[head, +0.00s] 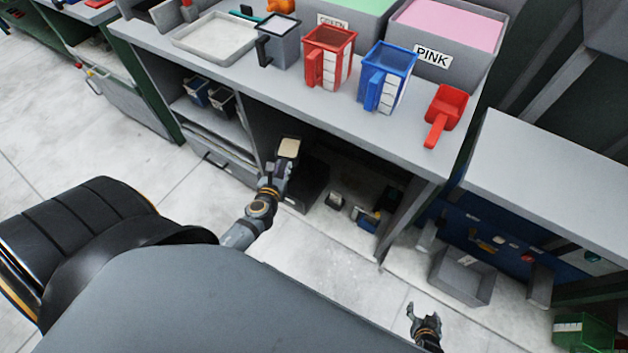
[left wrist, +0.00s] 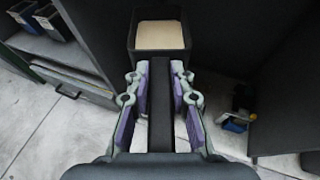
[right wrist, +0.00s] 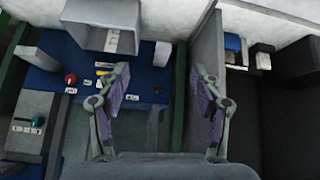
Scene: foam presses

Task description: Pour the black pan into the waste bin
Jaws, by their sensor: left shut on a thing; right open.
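The black pan (head: 289,147) is a small square scoop with beige contents, and it looks roughly level. My left gripper (head: 279,170) is shut on its dark handle, which runs between the fingers in the left wrist view, with the pan (left wrist: 160,14) beyond the fingertips. A dark box (head: 310,187) stands on the floor under the bench, just behind and below the left gripper; it may be the waste bin, and its inside is mostly hidden. My right gripper (head: 424,318) is open and empty, low at the right; its spread fingers show in the right wrist view (right wrist: 163,78).
The bench (head: 400,125) carries a blue jug (head: 386,75), a red jug (head: 329,57), a red scoop (head: 441,112), a grey jug (head: 279,41) and a tray (head: 214,38). Shelves with small black pans are left of the open bay. A grey bin (head: 462,276) stands at right.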

